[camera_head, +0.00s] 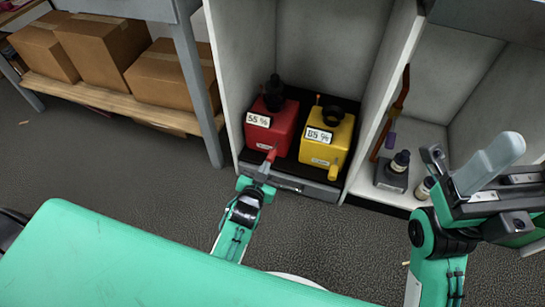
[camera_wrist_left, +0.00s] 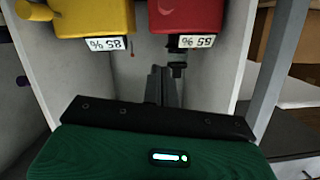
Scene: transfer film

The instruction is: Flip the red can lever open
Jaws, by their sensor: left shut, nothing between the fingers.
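The red can (camera_head: 272,125), labelled 55 %, stands on a dark tray in the open cabinet. Its red lever (camera_head: 271,155) juts from the lower front. My left gripper (camera_head: 263,170) is shut and empty just in front of the lever; I cannot tell whether they touch. In the left wrist view the picture is upside down, with the red can (camera_wrist_left: 186,16) at the top and the shut fingers (camera_wrist_left: 162,82) below it. The lever is not clear there. My right gripper (camera_head: 465,165) is at the right, its jaw gap unclear.
A yellow can (camera_head: 328,132), labelled 85 %, stands right beside the red one, with its own yellow lever. White cabinet walls (camera_head: 236,65) flank the cans. Boxes (camera_head: 105,48) lie on a shelf at left.

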